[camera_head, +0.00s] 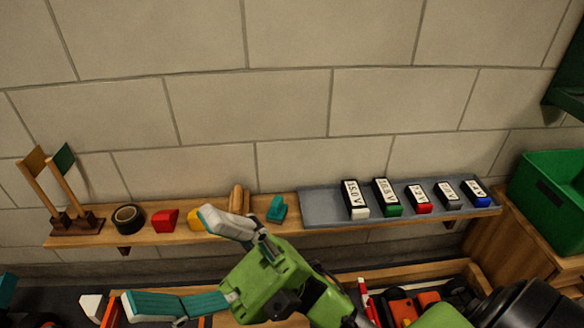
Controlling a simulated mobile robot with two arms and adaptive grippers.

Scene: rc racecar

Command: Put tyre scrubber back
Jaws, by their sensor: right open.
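My right gripper (170,260) is open, its green body below the shelf and its two teal and white fingers spread wide to the left. Its upper finger overlaps the shelf's front edge in the picture and partly hides a yellow item (196,221). I see nothing between the fingers. I cannot tell which item is the tyre scrubber. A wooden piece (237,199) stands behind the upper finger, its lower part hidden. A small teal item (277,208) sits to its right on the wooden shelf (143,238). My left gripper is not clearly seen.
The shelf also holds two small flags in a stand (76,224), a black tape roll (129,217), a red block (164,219) and a grey tray (322,208) with several labelled batteries. A green bin (548,205) stands at the right. Parts clutter the area below the shelf.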

